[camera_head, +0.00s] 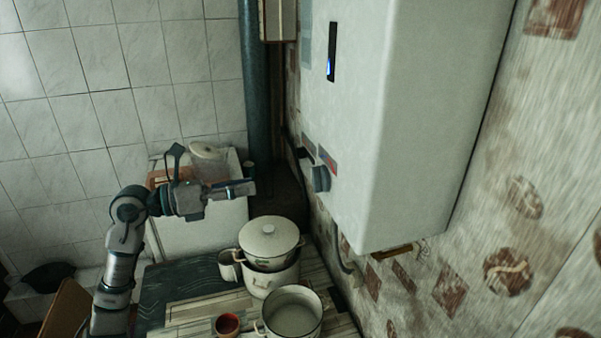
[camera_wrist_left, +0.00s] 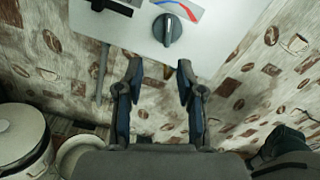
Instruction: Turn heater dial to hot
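The white heater (camera_head: 430,110) hangs on the right wall, with a grey dial (camera_head: 320,178) low on its front face. In the left wrist view the dial (camera_wrist_left: 167,30) is a round dark knob with a raised, roughly upright grip. A blue-to-red arc (camera_wrist_left: 182,8) is printed beside it; the exact setting is hard to read. My left gripper (camera_head: 247,187) is left of the dial in the head view, apart from it. In the left wrist view my left gripper (camera_wrist_left: 160,76) is open and empty, its fingertips below the dial.
A lidded pot (camera_head: 270,262), an open pot (camera_head: 292,313) and a red cup (camera_head: 228,325) stand below the heater. A dark pipe (camera_head: 257,85) runs down the corner. The space between gripper and dial looks clear.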

